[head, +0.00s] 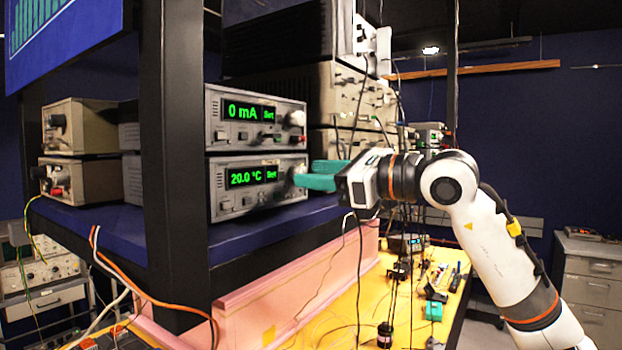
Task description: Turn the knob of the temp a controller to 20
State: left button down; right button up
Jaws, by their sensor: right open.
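The temperature controller (222,202) is the lower grey unit of a stacked pair on the blue shelf. Its green display (251,177) reads 20.0 °C with "Set" beside it. Its large knob (297,171) is at the right of the front panel, partly hidden by teal fingertips. My right gripper (305,177) reaches in from the right with its teal fingers at the knob. The fingers are apart, one above the other in the picture. I cannot tell whether they touch the knob. My left gripper is out of view.
A matching unit (222,135) reading 0 mA sits directly on top. A black post (175,150) stands left of the units. A pink foam wall (255,305) runs below the shelf, beside a yellow table (345,315) with optics and cables. Stacked instruments stand behind.

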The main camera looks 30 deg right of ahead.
jog(key=b+v, duration=0.4)
jog(key=v, duration=0.6)
jog(key=shift+s, duration=0.25)
